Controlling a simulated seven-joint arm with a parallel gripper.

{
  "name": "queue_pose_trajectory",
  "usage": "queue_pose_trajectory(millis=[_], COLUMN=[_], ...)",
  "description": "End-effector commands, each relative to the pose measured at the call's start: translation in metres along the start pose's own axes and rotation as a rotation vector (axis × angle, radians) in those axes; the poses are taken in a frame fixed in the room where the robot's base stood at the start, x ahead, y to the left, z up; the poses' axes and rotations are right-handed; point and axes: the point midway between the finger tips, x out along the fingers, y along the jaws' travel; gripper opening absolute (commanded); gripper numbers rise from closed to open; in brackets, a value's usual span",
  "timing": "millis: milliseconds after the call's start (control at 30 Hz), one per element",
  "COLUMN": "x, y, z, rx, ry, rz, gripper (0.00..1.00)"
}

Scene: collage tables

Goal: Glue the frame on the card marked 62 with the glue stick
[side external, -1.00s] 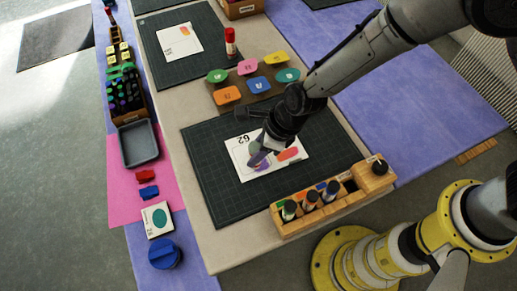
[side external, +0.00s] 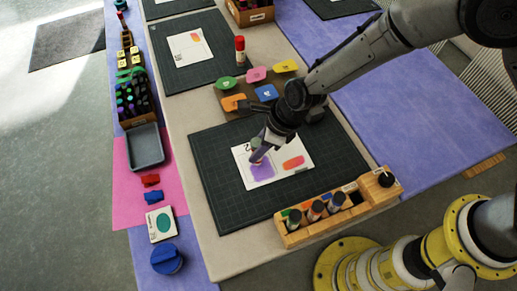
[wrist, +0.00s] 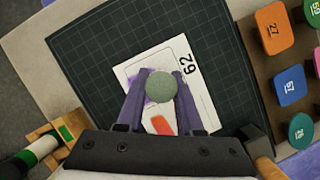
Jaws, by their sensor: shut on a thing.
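The white card marked 62 (side external: 303,174) lies on a dark green gridded mat (side external: 225,205). It bears a purple squarish patch (side external: 263,173) and an orange-red patch (side external: 293,162). In the wrist view, the card (wrist: 196,93) shows its number on the right and a thin printed outline. My gripper (side external: 261,146) is over the card's left part, shut on the glue stick. In the wrist view, the stick's round grey-green end (wrist: 160,85) sits between my fingers. Its lower tip is at the purple patch; exact contact is hard to see, and fingers hide part of the patch.
A wooden rack (side external: 298,237) with several sticks stands at the mat's front edge. Coloured numbered tags, including orange (side external: 234,102) and blue (side external: 266,92), stand behind the mat. A red stick (side external: 240,50) stands farther back. A grey tray (side external: 146,147) is at left.

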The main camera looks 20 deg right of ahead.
Motion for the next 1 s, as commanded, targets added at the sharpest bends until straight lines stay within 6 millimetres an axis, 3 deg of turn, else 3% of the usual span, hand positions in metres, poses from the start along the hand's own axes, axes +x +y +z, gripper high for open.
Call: queue_pose_trajectory(millis=[733,1000], x=[0.008,0.010], y=[-0.026,-0.024], z=[0.011,0.016], rx=[0.000,-0.002], ry=[0.001,0.000], rz=[-0.001,0.000], gripper=[0.00,0.00])
